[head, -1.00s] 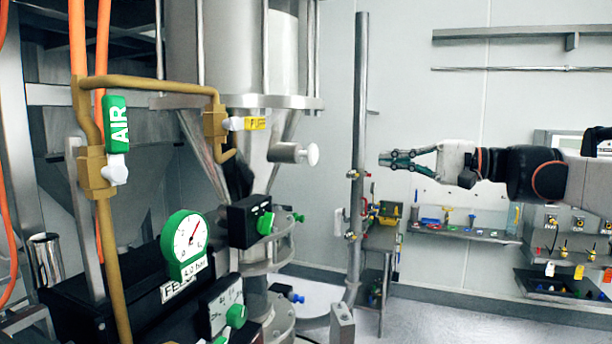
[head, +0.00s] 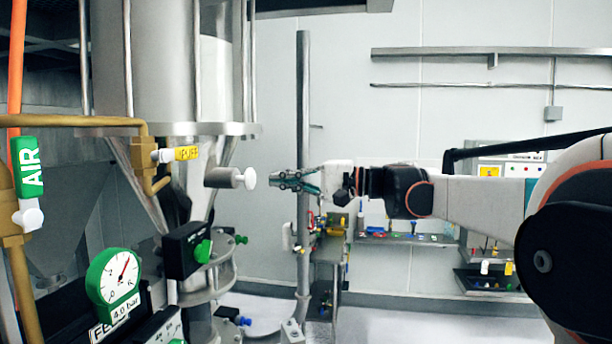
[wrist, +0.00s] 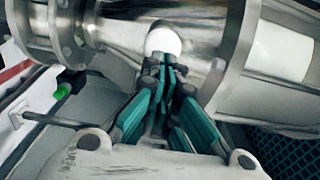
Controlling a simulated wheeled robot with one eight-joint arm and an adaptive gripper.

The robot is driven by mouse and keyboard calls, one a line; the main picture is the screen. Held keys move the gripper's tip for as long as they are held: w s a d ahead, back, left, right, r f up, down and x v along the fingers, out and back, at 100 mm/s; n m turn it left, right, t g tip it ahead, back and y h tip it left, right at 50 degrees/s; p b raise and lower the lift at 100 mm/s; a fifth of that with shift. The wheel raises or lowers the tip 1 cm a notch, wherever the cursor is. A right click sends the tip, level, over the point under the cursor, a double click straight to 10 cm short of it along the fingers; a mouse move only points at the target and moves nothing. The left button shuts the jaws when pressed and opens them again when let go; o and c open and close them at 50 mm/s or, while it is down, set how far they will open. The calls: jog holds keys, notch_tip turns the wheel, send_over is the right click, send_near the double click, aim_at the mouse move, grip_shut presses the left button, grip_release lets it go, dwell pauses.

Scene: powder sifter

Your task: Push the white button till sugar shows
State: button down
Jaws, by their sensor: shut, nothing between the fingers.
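The white button (head: 249,179) is a round knob on the end of a short metal cylinder (head: 220,178), which sticks out to the right from the steel cone under the hopper (head: 215,75). In the wrist view the white button (wrist: 163,41) shows just beyond the fingertips. My gripper (head: 274,180) is shut and empty, with teal finger pads. In the head view its tips point left at the button, level with it, with a small gap to its right. In the wrist view the closed tips (wrist: 166,62) overlap the button's lower edge; contact cannot be told there.
A vertical steel pole (head: 303,120) rises near my gripper. Shelves with small parts (head: 405,238) line the back wall.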

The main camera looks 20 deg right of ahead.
aim_at(255, 178)
jog(key=shift+p+x, duration=0.35)
jog(key=shift+x, duration=1.35)
jog(key=shift+x, duration=1.05)
